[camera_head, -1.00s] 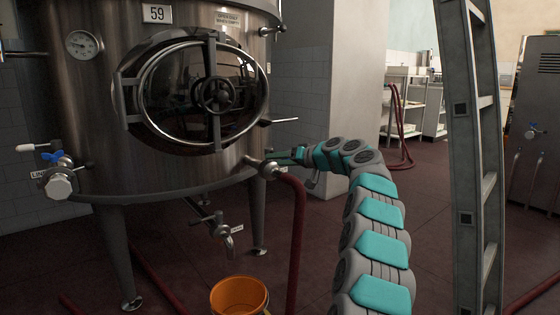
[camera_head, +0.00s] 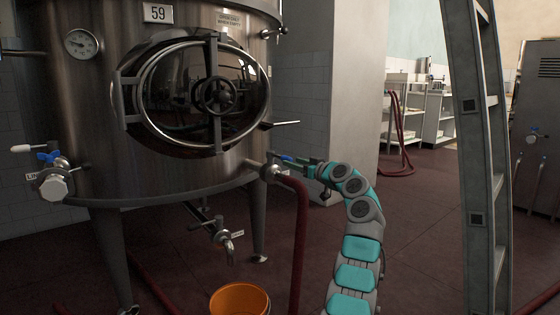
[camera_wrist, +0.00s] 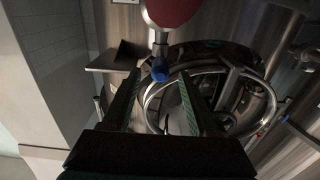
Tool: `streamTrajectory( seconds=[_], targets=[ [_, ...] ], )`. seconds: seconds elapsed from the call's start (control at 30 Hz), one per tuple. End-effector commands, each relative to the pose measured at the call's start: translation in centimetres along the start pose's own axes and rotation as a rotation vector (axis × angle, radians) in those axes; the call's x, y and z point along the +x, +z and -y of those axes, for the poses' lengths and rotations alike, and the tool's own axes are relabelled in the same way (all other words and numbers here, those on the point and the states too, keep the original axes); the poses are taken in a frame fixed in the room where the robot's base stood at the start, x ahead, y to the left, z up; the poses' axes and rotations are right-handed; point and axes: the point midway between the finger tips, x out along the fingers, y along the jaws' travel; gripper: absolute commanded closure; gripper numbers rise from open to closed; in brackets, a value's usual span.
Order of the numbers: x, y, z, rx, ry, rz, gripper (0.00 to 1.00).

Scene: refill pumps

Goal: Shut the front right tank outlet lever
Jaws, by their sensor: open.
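The front right tank outlet (camera_head: 268,173) is a metal fitting low on the right of the steel tank (camera_head: 120,150), with a red hose hanging from it. Its lever has a blue end (camera_wrist: 160,70), seen in the wrist view below the red hose. My gripper (camera_head: 290,160) is beside the outlet on its right. In the wrist view, its two fingers (camera_wrist: 159,75) are apart, with the blue end between or just beyond their tips. I cannot tell whether either finger touches it. The lever's angle is hard to make out in the head view.
A small tap (camera_head: 222,238) hangs under the tank above an orange bucket (camera_head: 240,299). The red hose (camera_head: 299,240) drops close to my arm. A ladder (camera_head: 480,150) stands at right.

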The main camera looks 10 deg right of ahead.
Motion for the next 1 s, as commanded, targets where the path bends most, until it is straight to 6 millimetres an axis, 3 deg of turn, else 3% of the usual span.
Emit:
streamTrajectory(
  seconds=[0.17, 0.7, 1.0],
  targets=[
    [0.7, -0.2, 0.0, -0.004, -0.001, -0.003, 0.4],
    [6.0, -0.5, 0.0, -0.004, -0.002, -0.001, 0.4],
    [7.5, -0.1, 0.0, -0.003, 0.0, 0.0, 0.4]
  ],
)
